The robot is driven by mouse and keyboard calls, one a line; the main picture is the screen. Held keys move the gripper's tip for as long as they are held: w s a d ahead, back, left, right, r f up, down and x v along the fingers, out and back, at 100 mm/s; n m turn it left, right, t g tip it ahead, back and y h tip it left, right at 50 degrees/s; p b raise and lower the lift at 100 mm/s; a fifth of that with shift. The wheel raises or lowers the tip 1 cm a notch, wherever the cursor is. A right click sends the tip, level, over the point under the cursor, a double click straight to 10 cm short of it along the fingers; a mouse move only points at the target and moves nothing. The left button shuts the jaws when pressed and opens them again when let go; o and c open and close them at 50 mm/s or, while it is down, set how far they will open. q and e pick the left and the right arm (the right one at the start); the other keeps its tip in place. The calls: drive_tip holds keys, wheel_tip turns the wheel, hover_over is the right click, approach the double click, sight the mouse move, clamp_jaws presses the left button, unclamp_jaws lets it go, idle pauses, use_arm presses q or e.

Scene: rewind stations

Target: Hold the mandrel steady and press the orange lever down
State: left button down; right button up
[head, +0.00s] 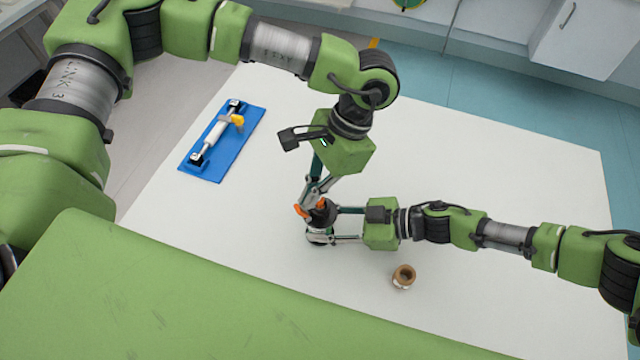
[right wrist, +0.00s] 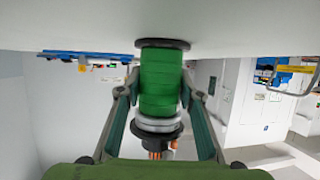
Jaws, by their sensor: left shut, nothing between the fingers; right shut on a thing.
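The mandrel (head: 323,215) stands upright on the white table, its black top showing in the head view. In the right wrist view the picture is upside down, and the mandrel (right wrist: 160,88) is a green ribbed cylinder with a dark flange at the table end and a grey and black head. The orange lever (head: 301,211) is at its top, partly hidden by my left fingers. My right gripper (head: 320,226) is shut around the mandrel from the right. My left gripper (head: 308,197) is shut and empty, pointing down at the mandrel's top beside the orange lever; contact is unclear.
A blue base (head: 212,172) with a white roller and a yellow part lies at the table's left. A small brown jar (head: 403,276) stands to the right of the mandrel, in front of my right arm. The white table (head: 480,180) is otherwise largely clear.

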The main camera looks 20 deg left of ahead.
idle(0.4)
use_arm(q)
drive_tip(key=shift+s+a+t, duration=0.1)
drive_tip(key=shift+a+t, duration=0.05)
drive_tip(key=shift+t, duration=0.15)
